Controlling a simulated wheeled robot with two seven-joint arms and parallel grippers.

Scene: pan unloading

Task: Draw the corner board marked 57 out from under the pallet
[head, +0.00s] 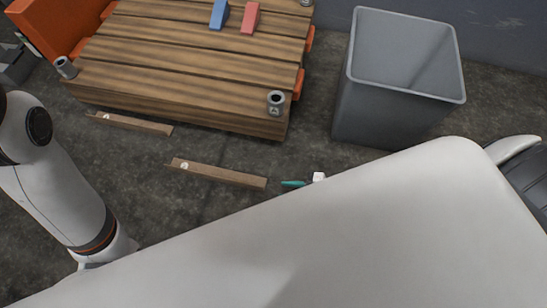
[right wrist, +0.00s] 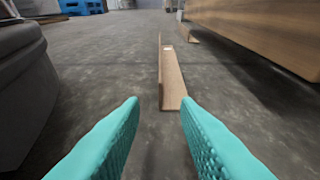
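Two brown corner boards lie on the floor, each with a small round white mark too small to read, so I cannot tell which is 57. The nearer board (head: 215,173) lies clear in front of the wooden pallet (head: 190,72). The farther board (head: 130,123) lies along the pallet's front edge at the left. My right gripper (head: 293,184) is low beside the nearer board's right end. In the right wrist view, its teal fingers (right wrist: 160,102) are apart and empty, with the nearer board (right wrist: 171,80) just ahead.
Blue (head: 219,14) and red (head: 250,17) wedges and grey cylinders (head: 276,101) sit on the pallet. Floor around the nearer board is clear.

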